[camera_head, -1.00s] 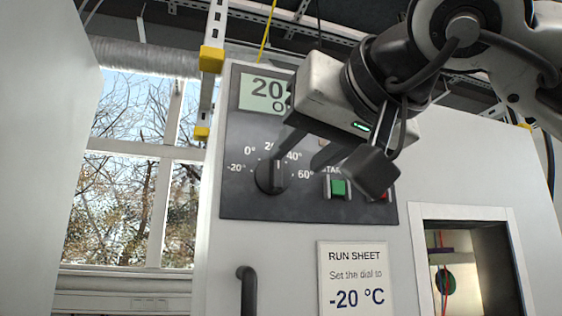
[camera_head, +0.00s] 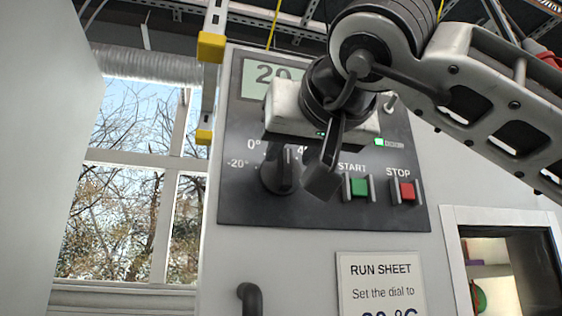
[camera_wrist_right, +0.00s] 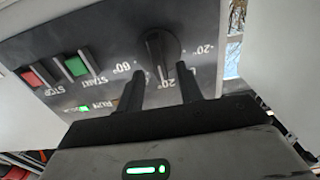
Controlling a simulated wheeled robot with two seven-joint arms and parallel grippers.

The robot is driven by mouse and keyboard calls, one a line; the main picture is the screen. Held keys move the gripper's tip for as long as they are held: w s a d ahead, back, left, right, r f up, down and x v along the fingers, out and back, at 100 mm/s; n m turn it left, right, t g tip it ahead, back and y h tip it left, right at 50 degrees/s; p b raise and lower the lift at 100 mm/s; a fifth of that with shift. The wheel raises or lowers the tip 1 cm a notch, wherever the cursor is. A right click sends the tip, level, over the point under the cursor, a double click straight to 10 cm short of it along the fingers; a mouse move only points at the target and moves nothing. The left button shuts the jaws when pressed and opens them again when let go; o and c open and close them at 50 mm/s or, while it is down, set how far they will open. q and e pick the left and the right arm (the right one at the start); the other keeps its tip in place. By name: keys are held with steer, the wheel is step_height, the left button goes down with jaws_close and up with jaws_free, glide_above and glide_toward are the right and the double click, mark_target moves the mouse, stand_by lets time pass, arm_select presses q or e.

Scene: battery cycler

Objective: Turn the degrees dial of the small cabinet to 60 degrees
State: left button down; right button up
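The black degrees dial (camera_head: 284,172) is on the dark panel (camera_head: 235,205) of the small cabinet. Its pointer is up, toward the 20° mark. It also shows in the right wrist view (camera_wrist_right: 160,45), upside down. The display (camera_head: 258,75) reads 20, partly covered. My right gripper (camera_head: 300,178) is in front of the panel at the dial, its body covering some dial marks. In the right wrist view its two fingers (camera_wrist_right: 163,78) are apart, with the dial beyond and between the tips. I cannot tell whether they touch it. My left gripper is not in view.
A green START button (camera_head: 359,187) and a red STOP button (camera_head: 407,191) are right of the dial. A run sheet (camera_head: 378,283) hangs below, its lower part cut off. A dark handle (camera_head: 250,298) and an open recess (camera_head: 505,275) are lower down.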

steer(key=shift+w+a, duration=0.2)
steer(key=shift+w, duration=0.5)
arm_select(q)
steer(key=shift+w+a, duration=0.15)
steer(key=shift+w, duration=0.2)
arm_select(e)
steer(key=shift+s, duration=0.1)
jaws_close()
